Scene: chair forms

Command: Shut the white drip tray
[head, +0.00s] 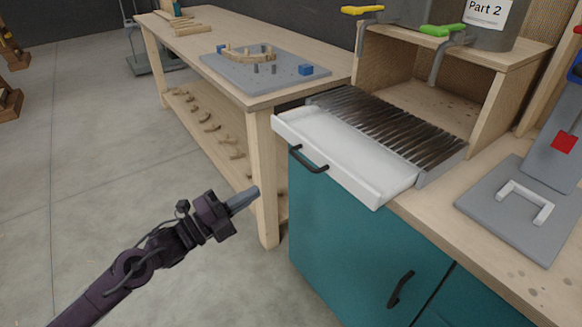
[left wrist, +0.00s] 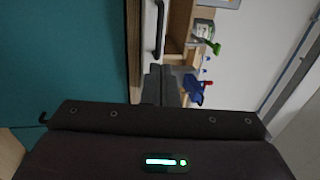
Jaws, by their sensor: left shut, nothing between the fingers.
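The white drip tray (head: 345,155) sticks out past the worktop edge, above the teal cabinet, in the head view. It is pulled out from under a dark slatted grate (head: 390,125). A black handle (head: 308,159) is on its front; a dark handle on a white surface also shows in the left wrist view (left wrist: 159,30). My left gripper (head: 243,200) is shut and empty, lower left of the tray and apart from it. Its fingers (left wrist: 161,85) show in the left wrist view, pointing toward the handle side. My right gripper is in neither view.
The teal cabinet (head: 340,235) stands below the tray, with a dark handle (head: 400,289) on its door. A wooden workbench (head: 265,180) stands behind my left gripper, its leg close by. A grey plate with a white bracket (head: 525,202) lies right.

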